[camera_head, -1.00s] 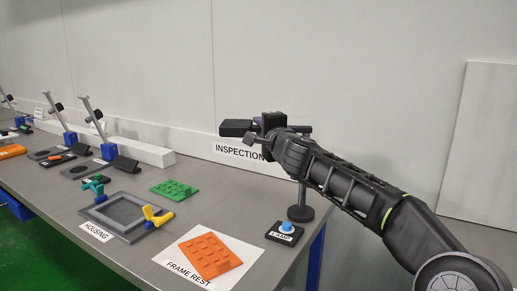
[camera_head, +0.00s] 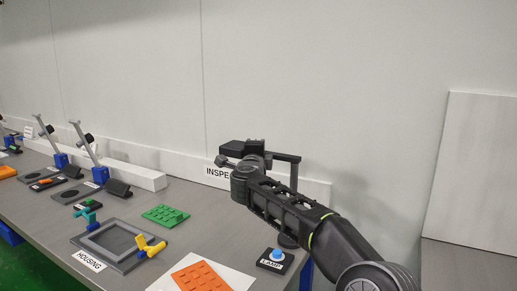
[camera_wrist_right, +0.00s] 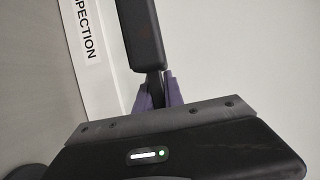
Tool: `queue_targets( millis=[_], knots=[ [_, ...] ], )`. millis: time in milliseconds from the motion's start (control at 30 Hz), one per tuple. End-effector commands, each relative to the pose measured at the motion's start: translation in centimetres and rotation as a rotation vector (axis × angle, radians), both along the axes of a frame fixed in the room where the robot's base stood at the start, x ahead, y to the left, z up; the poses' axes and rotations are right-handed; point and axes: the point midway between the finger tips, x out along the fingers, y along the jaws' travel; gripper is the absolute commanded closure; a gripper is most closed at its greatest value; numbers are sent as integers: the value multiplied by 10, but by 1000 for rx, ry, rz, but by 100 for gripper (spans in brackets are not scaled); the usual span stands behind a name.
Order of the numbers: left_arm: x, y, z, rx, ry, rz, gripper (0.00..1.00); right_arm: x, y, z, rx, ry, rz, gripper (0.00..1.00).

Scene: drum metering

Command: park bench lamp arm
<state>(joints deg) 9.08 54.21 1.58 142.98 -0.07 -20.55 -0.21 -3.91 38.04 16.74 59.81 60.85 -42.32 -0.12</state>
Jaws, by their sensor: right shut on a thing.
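The bench lamp has a black post (camera_head: 294,178) on a round base (camera_head: 288,241) at the bench's right end. Its black horizontal arm (camera_head: 283,157) reaches left from the post top to a dark lamp head (camera_head: 233,147), in front of the back wall. My right gripper (camera_head: 257,147) is at this arm, near the head, and its wrist hides part of it. In the right wrist view, the purple fingers (camera_wrist_right: 157,94) are shut on the thin dark arm, just below the black lamp head (camera_wrist_right: 142,35). My left gripper is not in view.
A blue button on a LAMP plate (camera_head: 275,258) sits by the lamp base. An orange block (camera_head: 201,277) lies on the FRAME REST sheet. The grey housing (camera_head: 118,240) with yellow and teal clamps and a green block (camera_head: 166,215) are left. An INSPECTION sign (camera_head: 217,172) is behind.

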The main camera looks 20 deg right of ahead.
Motion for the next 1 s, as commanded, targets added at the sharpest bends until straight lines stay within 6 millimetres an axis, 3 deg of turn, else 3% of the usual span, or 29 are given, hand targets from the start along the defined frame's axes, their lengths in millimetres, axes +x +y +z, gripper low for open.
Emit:
queue_targets(
  millis=[167, 200, 433, 767, 1000],
  knots=[
    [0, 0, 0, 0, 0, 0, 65, 0, -3, 1, -2, -2, -4, 100],
    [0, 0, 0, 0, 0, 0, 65, 0, -3, 1, -2, -2, -5, 85],
    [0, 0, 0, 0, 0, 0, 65, 0, -2, 1, -1, -2, -2, 66],
    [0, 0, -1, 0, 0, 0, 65, -2, 0, 1, 0, -1, 0, 65],
    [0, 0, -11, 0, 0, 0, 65, -25, 9, 0, -1, -2, 1, 65]
  ],
)
